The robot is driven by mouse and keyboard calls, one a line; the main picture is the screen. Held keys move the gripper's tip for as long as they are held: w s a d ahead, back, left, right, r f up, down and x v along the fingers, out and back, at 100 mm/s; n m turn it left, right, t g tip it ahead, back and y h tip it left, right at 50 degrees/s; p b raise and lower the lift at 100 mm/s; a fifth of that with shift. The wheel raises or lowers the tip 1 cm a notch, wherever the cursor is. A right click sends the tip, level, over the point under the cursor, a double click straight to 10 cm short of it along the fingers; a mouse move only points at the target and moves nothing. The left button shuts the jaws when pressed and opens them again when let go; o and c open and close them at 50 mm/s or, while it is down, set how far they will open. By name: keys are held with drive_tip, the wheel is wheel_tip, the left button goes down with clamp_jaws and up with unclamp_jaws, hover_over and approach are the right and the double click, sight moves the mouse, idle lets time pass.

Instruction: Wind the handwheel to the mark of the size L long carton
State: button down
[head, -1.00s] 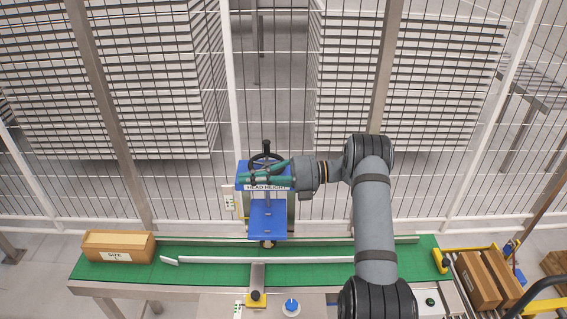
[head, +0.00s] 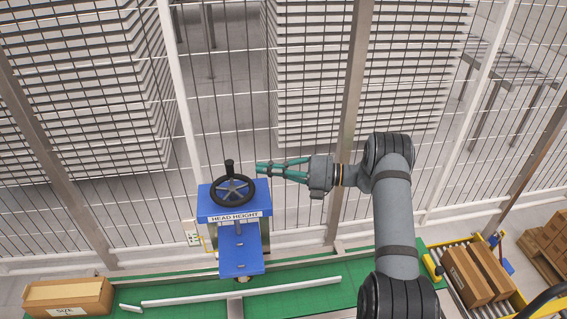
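The black handwheel (head: 232,191) sits on top of the blue head-height housing (head: 234,215), labelled HEAD HEIGHT. Its upright crank knob (head: 229,168) stands at the wheel's far side. My gripper (head: 258,169) points left, just right of the knob and above the wheel's right rim, apart from the knob. Its green fingers look slightly parted, with nothing between them. A long brown carton (head: 68,298) lies at the lower left on the green belt; its label reads SIZE, with the letter not legible. No scale mark is readable.
A white guide rail (head: 240,292) runs along the green belt (head: 300,276). A mesh fence (head: 340,215) stands close behind the housing. Brown cartons (head: 468,277) lie on a roller conveyor at right, and more stand beyond it.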

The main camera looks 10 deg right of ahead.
sight(232, 187)
drive_tip(key=p+x, duration=0.1)
drive_tip(key=x, duration=0.1)
drive_tip(key=p+x, duration=0.1)
drive_tip(key=x, duration=0.1)
drive_tip(key=shift+a+r, duration=0.25)
drive_tip(key=shift+w+a+f+p, duration=0.1)
drive_tip(key=shift+w+a+p, duration=0.05)
drive_tip(key=shift+a, duration=0.25)
drive_tip(key=shift+w+a+f+p, duration=0.1)
drive_tip(key=shift+a+p, duration=0.05)
drive_tip(key=shift+a, duration=0.25)
drive_tip(key=shift+f+b, duration=0.2)
drive_tip(key=shift+b, duration=0.55)
drive_tip(key=shift+w+r+n+g+b, duration=0.1)
drive_tip(key=shift+n+g+b, duration=0.2)
drive_tip(key=shift+g+b, duration=0.1)
drive_tip(key=shift+w+a+n+g+b, duration=0.1)
drive_tip(key=shift+a+n+g+b, duration=0.3)
drive_tip(key=shift+b, duration=0.9)
